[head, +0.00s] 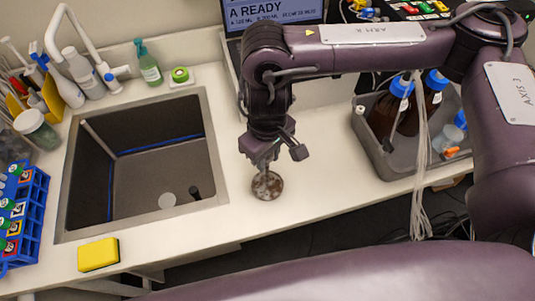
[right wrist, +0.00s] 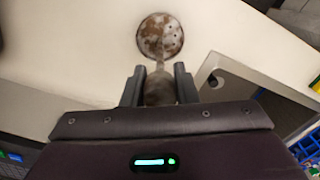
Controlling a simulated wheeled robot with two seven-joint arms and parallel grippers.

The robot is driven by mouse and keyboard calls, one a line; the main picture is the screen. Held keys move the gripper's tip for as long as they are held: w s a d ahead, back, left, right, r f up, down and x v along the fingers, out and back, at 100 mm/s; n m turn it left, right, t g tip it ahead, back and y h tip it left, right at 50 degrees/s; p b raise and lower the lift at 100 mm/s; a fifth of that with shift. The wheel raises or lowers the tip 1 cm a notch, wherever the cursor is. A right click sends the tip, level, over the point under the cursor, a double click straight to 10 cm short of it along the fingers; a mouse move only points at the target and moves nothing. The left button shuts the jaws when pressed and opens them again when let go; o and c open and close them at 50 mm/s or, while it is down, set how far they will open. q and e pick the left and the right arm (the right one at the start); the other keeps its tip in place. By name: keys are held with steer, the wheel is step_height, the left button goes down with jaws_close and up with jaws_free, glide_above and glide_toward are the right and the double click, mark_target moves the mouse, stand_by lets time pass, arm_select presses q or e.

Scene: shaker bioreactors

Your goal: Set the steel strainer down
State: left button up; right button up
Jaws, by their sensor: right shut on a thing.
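The steel strainer (head: 267,186) is a small round disc with brown stains, over the white counter just right of the sink. It also shows in the right wrist view (right wrist: 160,37), with small holes and a short handle. My right gripper (head: 262,158) points down above the counter and is shut on the strainer's handle. In the right wrist view the handle runs between the two fingers (right wrist: 159,85). I cannot tell whether the disc touches the counter. My left gripper is in neither view.
The sink (head: 150,165) lies left of the gripper. A grey bin (head: 392,158) with brown, blue-capped bottles stands to the right. A yellow sponge (head: 98,254) lies at the front left edge. The counter (head: 310,205) around the strainer is clear.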

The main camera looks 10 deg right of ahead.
steer(key=shift+f, duration=0.2)
steer(key=o, duration=1)
steer(key=shift+r, duration=0.1)
steer(key=shift+r, duration=0.15)
step_height(320, 180, up, 12)
steer(key=shift+b, duration=0.8)
